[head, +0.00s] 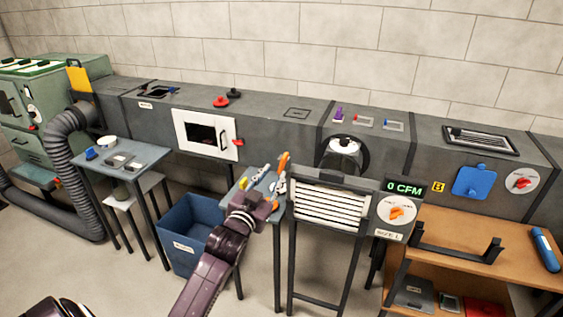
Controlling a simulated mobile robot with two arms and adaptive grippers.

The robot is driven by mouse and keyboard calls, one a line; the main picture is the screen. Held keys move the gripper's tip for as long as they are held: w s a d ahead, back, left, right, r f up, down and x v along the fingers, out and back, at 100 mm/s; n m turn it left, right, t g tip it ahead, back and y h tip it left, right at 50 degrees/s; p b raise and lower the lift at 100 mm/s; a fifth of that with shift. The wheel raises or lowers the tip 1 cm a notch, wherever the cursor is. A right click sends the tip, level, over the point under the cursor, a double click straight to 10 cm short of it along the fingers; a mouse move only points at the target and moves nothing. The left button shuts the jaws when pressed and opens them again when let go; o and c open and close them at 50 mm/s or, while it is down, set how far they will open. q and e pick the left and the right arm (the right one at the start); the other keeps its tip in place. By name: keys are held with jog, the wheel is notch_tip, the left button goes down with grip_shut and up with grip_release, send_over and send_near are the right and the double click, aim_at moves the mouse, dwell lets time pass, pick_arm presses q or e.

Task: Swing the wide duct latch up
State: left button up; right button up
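The wide duct has a white-framed door (178,128) with a dark window, and the door is shut or nearly so. A small red latch (238,142) sits at the door's right edge; its exact angle is too small to tell. My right gripper is not in view.
The small table (262,208) beside my gripper bears brushes with orange and white parts (281,170). A blue bin (190,240) stands below the door. A louvred vent (330,203) stands to the right. Red and black knobs (221,102) sit on the duct top.

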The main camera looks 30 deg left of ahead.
aim_at(282, 163)
pick_arm(q)
jog(key=p+x, duration=0.1)
jog(key=x, duration=0.7)
jog(key=shift+d, duration=0.2)
grip_shut()
